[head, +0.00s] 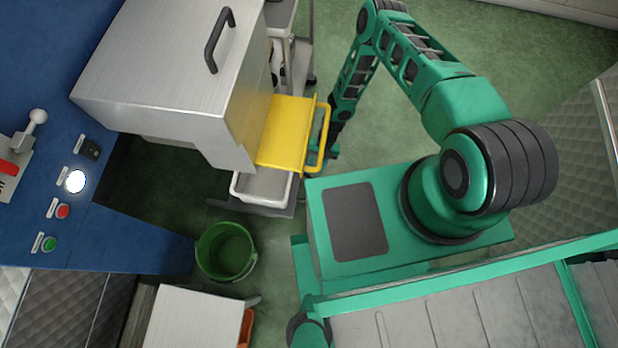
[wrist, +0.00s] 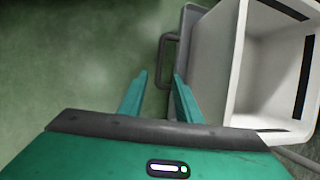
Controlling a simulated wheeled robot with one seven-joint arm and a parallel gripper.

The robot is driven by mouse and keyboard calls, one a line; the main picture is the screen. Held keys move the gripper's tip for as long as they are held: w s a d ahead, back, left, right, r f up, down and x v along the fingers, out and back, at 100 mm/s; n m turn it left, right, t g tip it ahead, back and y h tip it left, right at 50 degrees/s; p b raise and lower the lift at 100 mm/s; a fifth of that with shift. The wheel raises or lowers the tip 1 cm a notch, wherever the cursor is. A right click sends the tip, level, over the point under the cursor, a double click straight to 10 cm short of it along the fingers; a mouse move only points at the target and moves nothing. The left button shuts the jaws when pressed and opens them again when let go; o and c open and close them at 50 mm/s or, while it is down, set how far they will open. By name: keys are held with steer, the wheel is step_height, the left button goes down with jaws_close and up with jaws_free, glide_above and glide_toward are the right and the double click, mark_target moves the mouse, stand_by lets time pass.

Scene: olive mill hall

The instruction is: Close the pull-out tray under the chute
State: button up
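The pull-out tray is a grey tray holding a white bin; in the wrist view its grey rim (wrist: 189,20) and dark bar handle (wrist: 164,60) show. In the head view the tray (head: 262,209) stands out below the yellow chute (head: 284,133), which hides part of it and the handle. The white bin (head: 262,187) looks empty. My gripper (wrist: 160,74) is open and empty, with the handle just beyond its fingertips. The right fingertip is close to the handle's near end; I cannot tell whether they touch. In the head view the chute's yellow bar partly hides my gripper.
A steel hood (head: 170,60) with a dark handle stands above the tray. A green bucket (head: 225,250) is on the floor in front. A blue control panel (head: 50,200) with buttons and a lever is at left. Open green floor (head: 490,40) lies behind my arm.

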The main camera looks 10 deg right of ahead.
steer(key=x, duration=1)
jaws_close()
